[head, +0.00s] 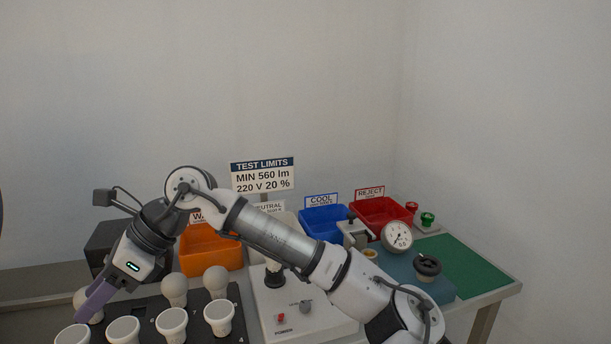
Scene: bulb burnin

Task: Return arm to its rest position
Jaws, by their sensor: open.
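My arm reaches from the lower right across the bench to the left. My gripper (84,318) points down at the far left of the black bulb tray (240,293). A purple finger is in front of a white bulb (82,297), which it partly hides. I cannot tell whether the finger touches that bulb. The other finger is hard to make out. The gripper is open.
Several bulbs, such as one white bulb (174,290), stand in the tray. The white power box (290,322) is beside it. Orange (208,262), blue (325,222) and red (385,212) bins stand behind.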

